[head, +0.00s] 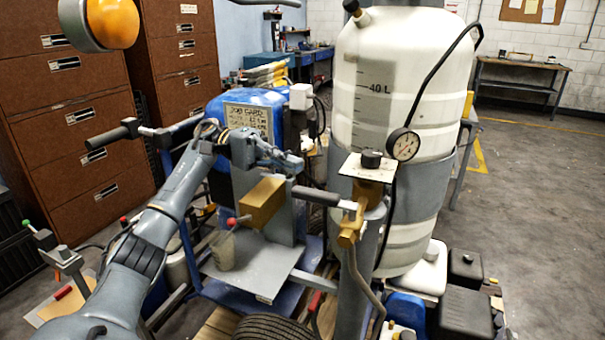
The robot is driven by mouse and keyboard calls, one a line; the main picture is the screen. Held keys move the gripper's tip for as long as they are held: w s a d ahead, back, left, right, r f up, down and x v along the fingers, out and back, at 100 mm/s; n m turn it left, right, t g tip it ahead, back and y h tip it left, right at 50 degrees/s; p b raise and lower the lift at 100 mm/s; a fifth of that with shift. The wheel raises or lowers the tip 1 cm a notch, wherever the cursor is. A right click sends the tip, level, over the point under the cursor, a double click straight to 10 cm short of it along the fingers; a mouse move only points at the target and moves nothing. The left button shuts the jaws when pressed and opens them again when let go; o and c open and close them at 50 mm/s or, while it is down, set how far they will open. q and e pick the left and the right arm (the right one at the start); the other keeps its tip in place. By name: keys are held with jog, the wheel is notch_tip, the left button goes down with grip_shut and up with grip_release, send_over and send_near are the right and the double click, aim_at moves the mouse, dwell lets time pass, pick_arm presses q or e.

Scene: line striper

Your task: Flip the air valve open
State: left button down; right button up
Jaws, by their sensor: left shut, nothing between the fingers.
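A brass block (262,202) with a short lever ending in a red knob (232,221) sits on a grey bracket of the line striper, and looks like the air valve. The lever sticks out to the left of the block. My left gripper (292,162) is above the block in the picture, its fingers shut and pointing right, with nothing held. It appears apart from the lever. Whether the fingers touch anything behind them is hard to tell. My right gripper is not in view.
A white tank (400,90) with a pressure gauge (403,145) stands to the right. Handlebar grips (316,196) and a brass fitting (350,228) are close by. A blue tank (262,98) is behind my gripper. Brown drawer cabinets (65,110) stand at left; the floor at right is open.

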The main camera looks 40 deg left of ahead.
aim_at(324, 198)
pick_arm(q)
jog(key=s+d+p, duration=0.4)
jog(key=d, duration=0.2)
jog(key=shift+d, duration=0.15)
dwell(0.3)
